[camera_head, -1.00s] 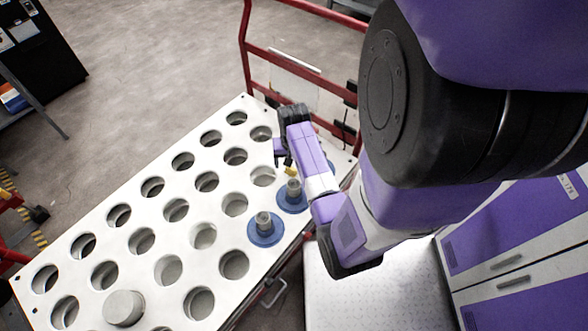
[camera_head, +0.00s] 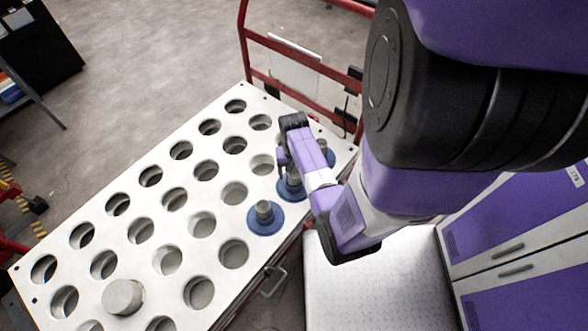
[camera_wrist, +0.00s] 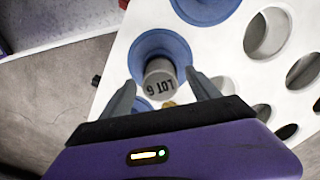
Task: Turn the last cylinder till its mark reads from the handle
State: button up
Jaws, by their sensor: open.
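Three blue-collared grey cylinders stand along the board's right edge in the head view: a near one (camera_head: 264,212), a middle one (camera_head: 290,191) and a far one (camera_head: 327,152), partly hidden by my arm. My gripper (camera_head: 287,168) is at the middle one and hides part of it. In the wrist view my gripper (camera_wrist: 164,97) is open, its two fingers either side of a cylinder top (camera_wrist: 160,80), with no clear grip. Its mark "LOT 6" appears upside down there. The red rail handle (camera_head: 300,75) stands at the board's far end.
The white board (camera_head: 62,258) has rows of open holes. A plain grey cylinder (camera_head: 123,297) stands near its front. A small metal handle (camera_head: 273,282) sticks out of the side. Purple-doored cabinets (camera_head: 520,225) stand at the right.

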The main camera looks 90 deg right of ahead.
jog(key=shift+c, duration=0.2)
grip_shut()
jog(key=shift+r+p, duration=0.15)
jog(key=shift+p, duration=0.25)
dwell(0.6)
jog(key=shift+r+n+p, duration=0.1)
jog(key=shift+n+p, duration=0.6)
jog(key=shift+n, duration=0.2)
jog(key=shift+d+n, duration=0.1)
jog(key=shift+n, duration=0.6)
